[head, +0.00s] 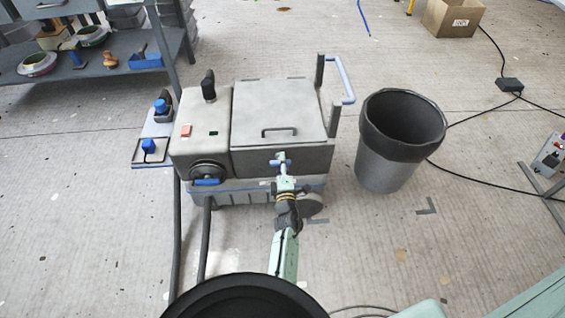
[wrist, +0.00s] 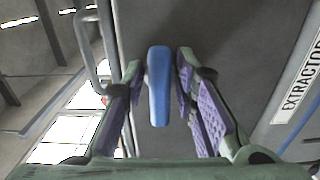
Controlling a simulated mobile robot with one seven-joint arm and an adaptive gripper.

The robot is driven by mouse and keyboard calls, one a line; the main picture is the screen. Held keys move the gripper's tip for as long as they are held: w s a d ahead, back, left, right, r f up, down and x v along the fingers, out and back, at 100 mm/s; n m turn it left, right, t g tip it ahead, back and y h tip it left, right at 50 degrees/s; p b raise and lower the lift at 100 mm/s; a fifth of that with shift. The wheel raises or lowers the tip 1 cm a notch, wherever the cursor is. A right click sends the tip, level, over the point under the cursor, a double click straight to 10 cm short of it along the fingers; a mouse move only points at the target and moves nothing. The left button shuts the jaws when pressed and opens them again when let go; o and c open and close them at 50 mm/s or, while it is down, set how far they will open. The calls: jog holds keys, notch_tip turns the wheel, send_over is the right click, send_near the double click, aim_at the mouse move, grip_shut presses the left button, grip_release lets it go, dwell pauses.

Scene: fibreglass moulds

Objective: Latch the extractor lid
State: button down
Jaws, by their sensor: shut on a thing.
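The extractor (head: 200,137) is a grey boxy machine on the floor, standing mid-picture in the head view. Its lid (head: 272,100) lies down flat over the right-hand box, with a dark bar handle (head: 279,131) near the front edge. The handle also shows at upper left in the wrist view (wrist: 84,50). A blue latch (wrist: 158,85) is on the box's front face below the lid. My gripper (head: 281,166) is at that front face, its purple-padded fingers on either side of the latch and shut on it. In the head view my gripper largely covers the latch.
A dark bin (head: 385,170) stands just right of the extractor. A grey shelf unit (head: 75,75) with tools is at upper left. Hoses (head: 207,240) run down from the extractor's front left. Cables (head: 480,178) cross the floor at right. A cardboard box (head: 452,18) is at the back.

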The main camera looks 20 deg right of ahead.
jog(key=c, duration=1.6)
grip_release()
jog(key=shift+r, duration=0.1)
jog(key=shift+o, duration=0.2)
